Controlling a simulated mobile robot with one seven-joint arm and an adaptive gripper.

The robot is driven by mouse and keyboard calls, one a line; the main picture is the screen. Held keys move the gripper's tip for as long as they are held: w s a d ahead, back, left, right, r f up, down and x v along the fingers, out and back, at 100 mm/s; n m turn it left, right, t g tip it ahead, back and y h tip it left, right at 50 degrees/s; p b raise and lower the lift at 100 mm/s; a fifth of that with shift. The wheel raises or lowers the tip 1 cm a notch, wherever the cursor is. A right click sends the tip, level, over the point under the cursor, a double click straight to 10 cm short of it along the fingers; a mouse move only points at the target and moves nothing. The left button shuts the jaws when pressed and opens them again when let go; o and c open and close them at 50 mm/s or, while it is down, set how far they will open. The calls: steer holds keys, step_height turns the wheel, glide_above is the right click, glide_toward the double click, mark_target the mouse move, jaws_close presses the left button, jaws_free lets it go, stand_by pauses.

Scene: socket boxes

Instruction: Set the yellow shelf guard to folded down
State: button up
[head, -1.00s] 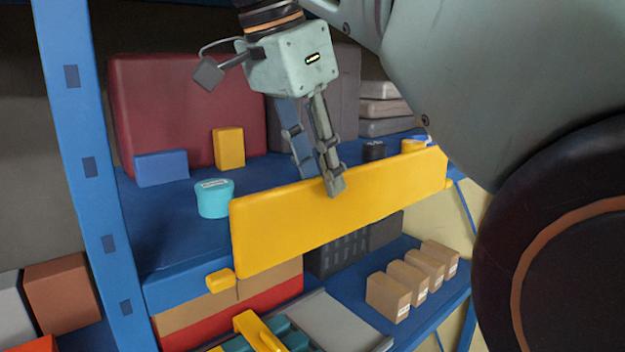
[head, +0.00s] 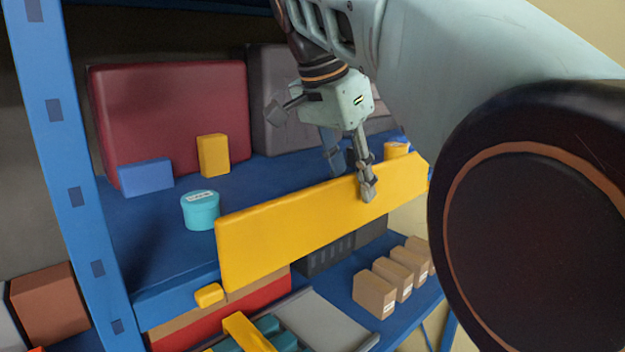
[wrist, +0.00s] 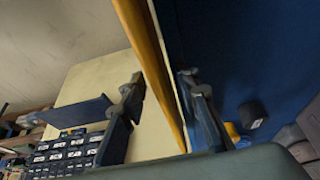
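The yellow shelf guard (head: 290,235) is a long panel standing up along the front edge of the blue upper shelf (head: 150,245). A small yellow block (head: 209,295) sits by its lower left end. My gripper (head: 354,182) is over the guard's top edge, towards its right end. One finger is in front of the panel and the other is behind it, partly hidden. In the wrist view the guard (wrist: 148,55) runs between the two parted fingers of my gripper (wrist: 162,82). A gap shows between the guard and the left finger there.
A turquoise tub (head: 200,212), a blue box (head: 145,177), a yellow box (head: 213,155) and a dark red case (head: 170,115) stand behind the guard. Small brown boxes (head: 374,295) and a grey lid (head: 325,322) are on the shelf below. A blue post (head: 65,160) rises at the left.

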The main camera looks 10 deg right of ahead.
steer(key=shift+w+d+f, duration=0.1)
steer(key=shift+d+f, duration=0.1)
steer(key=shift+f, duration=0.45)
jaws_close()
